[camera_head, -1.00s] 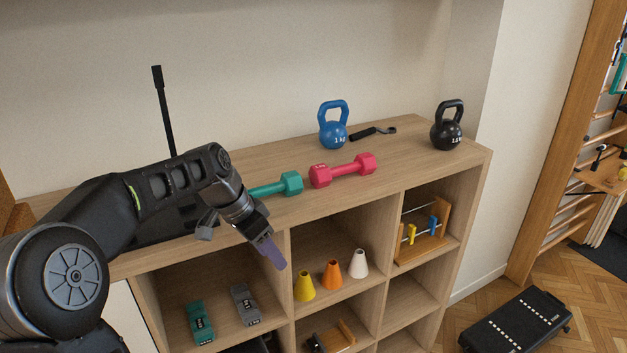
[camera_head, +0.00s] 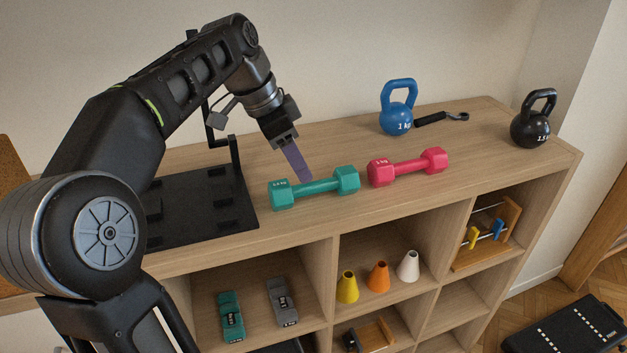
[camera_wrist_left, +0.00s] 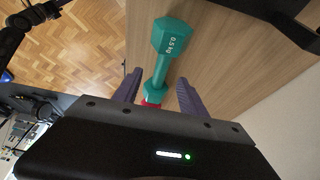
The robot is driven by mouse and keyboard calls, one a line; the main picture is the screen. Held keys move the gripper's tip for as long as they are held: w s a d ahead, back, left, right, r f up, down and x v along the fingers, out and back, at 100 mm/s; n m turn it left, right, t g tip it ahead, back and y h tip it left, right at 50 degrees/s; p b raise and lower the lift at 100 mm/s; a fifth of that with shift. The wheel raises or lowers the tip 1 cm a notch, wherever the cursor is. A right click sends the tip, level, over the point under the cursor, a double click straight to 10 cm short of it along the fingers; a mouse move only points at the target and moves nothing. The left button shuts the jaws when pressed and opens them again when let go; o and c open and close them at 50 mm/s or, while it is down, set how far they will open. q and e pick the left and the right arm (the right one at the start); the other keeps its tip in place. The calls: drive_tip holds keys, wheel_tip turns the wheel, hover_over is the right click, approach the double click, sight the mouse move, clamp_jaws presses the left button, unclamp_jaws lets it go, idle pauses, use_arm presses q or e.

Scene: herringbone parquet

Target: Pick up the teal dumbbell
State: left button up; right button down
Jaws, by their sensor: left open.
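The teal dumbbell (camera_head: 314,187) lies on the wooden shelf top, left of the pink dumbbell. My left gripper (camera_head: 303,172) is just above and behind its handle in the head view, pointing down. My right gripper is not in view.
The pink dumbbell (camera_head: 407,167) is close on the right. A blue kettlebell (camera_head: 397,108) and a black kettlebell (camera_head: 533,120) stand farther right. A black rack (camera_head: 200,203) is on the left. Cones, including an orange one (camera_head: 377,277), stand in a cubby below.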

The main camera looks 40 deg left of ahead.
sight(311, 183)
use_arm(q)
drive_tip(key=shift+s+d, duration=0.1)
drive_tip(key=shift+b+x, duration=0.75)
drive_tip(key=shift+b, duration=0.05)
drive_tip(key=shift+w+f+b, duration=0.2)
drive_tip(key=shift+f+b, duration=0.4)
drive_tip(key=shift+r, duration=0.1)
drive_tip(key=shift+w+d+f, duration=0.1)
drive_tip(key=shift+w+f, duration=0.05)
drive_tip(key=shift+f, duration=0.15)
drive_tip(key=shift+w+x, duration=0.15)
drive_tip(key=shift+x, duration=1)
drive_tip(key=shift+w+x, duration=0.1)
drive_tip(key=shift+x, duration=1.05)
